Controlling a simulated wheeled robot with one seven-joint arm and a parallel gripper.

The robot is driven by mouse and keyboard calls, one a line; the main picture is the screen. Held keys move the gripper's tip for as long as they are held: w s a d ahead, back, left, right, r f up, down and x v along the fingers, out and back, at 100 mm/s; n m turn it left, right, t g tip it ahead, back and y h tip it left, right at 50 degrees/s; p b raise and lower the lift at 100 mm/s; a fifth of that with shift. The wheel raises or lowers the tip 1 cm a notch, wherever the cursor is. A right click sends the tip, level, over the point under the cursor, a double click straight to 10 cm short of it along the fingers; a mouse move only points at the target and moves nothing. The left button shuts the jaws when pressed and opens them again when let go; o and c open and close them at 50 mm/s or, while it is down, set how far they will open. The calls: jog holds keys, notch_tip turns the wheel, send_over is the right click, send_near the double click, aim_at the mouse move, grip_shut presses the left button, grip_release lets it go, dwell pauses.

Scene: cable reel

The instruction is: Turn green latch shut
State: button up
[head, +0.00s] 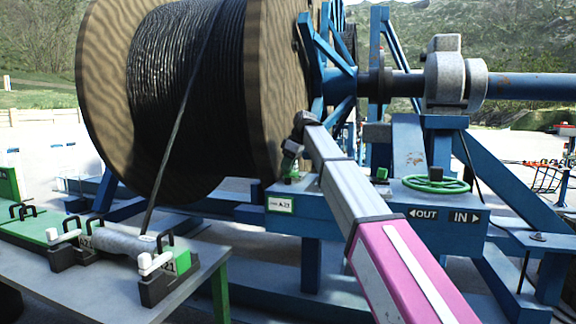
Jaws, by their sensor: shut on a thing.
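The green latch (292,178) is at the left end of the blue frame's top face, just above a white label. Only a small part of it shows below my gripper (289,164). My gripper reaches down to it from the end of my grey and magenta arm and is shut on the latch. The gripper and wrist hide most of the latch, so I cannot tell which way it is turned.
A large wooden reel (100,95) of black cable stands behind and left. A green handwheel (435,184) and a small green block (381,174) sit right of my arm. A bench (85,284) with white-handled clamps holds the cable end at lower left.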

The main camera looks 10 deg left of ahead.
dwell(0.3)
jog(key=o, duration=0.9)
jog(key=v, duration=1)
jog(key=shift+d+r, duration=0.1)
jog(key=shift+r, duration=0.3)
